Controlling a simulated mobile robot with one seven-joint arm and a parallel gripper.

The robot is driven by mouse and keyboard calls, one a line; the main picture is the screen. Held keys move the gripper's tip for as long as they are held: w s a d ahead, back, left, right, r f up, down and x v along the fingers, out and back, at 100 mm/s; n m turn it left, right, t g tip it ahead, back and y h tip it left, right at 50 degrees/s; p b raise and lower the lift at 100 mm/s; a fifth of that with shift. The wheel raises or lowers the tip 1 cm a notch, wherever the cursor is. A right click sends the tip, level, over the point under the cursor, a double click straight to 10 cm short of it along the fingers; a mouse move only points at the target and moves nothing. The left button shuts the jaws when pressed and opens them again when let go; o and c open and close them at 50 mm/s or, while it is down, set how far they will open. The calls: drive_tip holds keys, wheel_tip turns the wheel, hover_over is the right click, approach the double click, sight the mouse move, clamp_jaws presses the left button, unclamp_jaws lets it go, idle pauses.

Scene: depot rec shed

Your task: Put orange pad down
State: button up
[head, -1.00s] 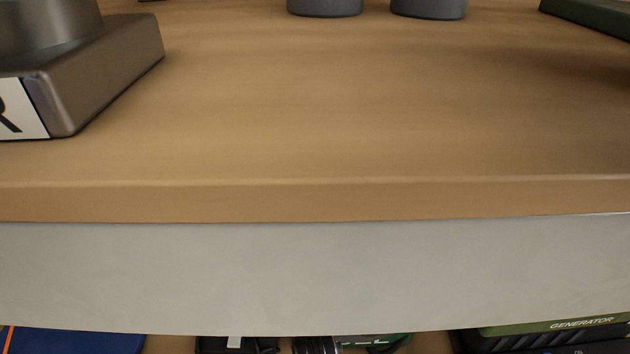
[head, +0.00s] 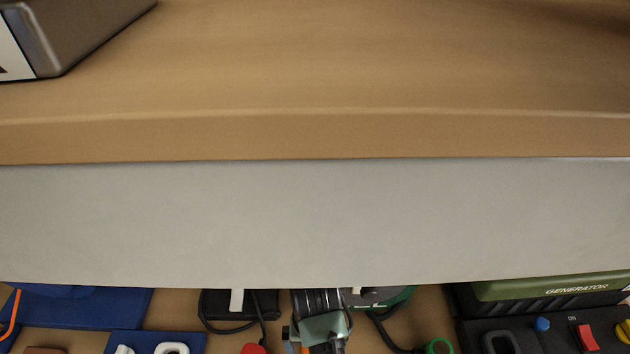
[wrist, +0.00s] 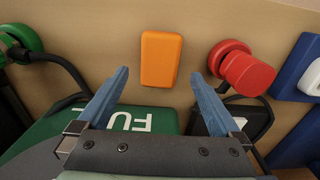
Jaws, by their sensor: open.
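The orange pad (wrist: 161,59) is a small rounded rectangle. In the wrist view it lies on the bare wooden surface, just beyond and between my fingertips. My gripper (wrist: 159,74) is open, its two blue fingers wide apart with a visible gap on either side of the pad. Neither finger appears to touch it. In the head view my wrist is low at the bottom middle, at the lower shelf, and the pad cannot be made out clearly there.
A red knob (wrist: 248,74) and a green ring (wrist: 22,42), both with black cables, flank the pad. A green case (wrist: 150,122) marked "FU" and a black box (wrist: 256,119) are near my fingers. The upper shelf (head: 300,225) overhangs; a green generator (head: 540,287) is at right.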

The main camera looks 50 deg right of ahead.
wheel_tip(320, 180, up, 6)
drive_tip(key=shift+f, duration=0.1)
idle(0.7)
